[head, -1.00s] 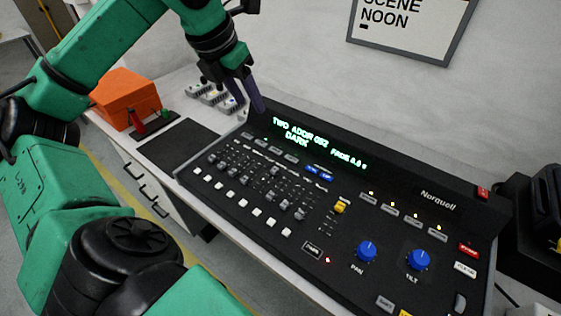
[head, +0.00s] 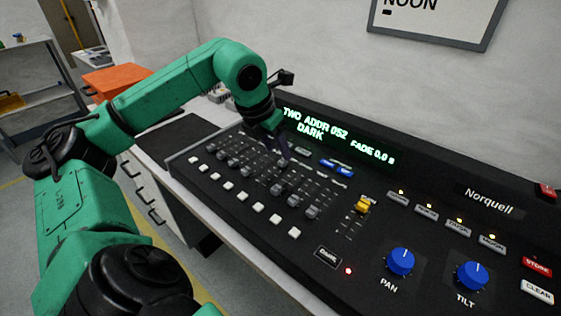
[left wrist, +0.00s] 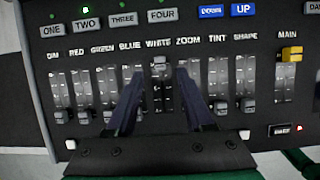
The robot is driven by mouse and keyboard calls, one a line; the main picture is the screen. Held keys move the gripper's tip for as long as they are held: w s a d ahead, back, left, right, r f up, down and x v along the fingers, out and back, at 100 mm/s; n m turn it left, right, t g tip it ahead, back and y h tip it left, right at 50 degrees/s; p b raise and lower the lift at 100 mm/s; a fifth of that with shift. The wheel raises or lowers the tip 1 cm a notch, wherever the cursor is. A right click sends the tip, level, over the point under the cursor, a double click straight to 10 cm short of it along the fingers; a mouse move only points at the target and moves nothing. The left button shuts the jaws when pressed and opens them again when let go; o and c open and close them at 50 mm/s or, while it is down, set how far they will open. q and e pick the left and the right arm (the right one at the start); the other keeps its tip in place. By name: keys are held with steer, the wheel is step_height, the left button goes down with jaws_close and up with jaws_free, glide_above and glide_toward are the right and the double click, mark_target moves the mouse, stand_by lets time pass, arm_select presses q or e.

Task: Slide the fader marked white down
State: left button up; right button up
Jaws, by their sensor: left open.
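The fader marked WHITE shows in the left wrist view, its grey cap (left wrist: 160,66) near the top of its slot, under the printed word WHITE. My left gripper (left wrist: 160,74) is open, with one dark finger on each side of this cap; I cannot tell whether either touches it. In the head view my left gripper (head: 282,150) hangs over the fader bank of the black console (head: 440,220), and I cannot pick out the white fader's cap there. The ZOOM fader's cap is hidden behind the right finger. My right gripper is not in view.
The DIM fader cap (left wrist: 61,117) and the SHAPE fader cap (left wrist: 250,109) sit low in their slots. A yellow-capped fader (left wrist: 291,53) stands high at the right. Blue PAN (head: 400,261) and TILT (head: 472,275) knobs are further right. An orange box (head: 112,82) is behind left.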

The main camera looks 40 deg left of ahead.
mark_target(282, 160)
arm_select(q)
steer(key=x, duration=0.4)
steer(key=shift+c, duration=0.3)
jaws_close()
stand_by(1.1)
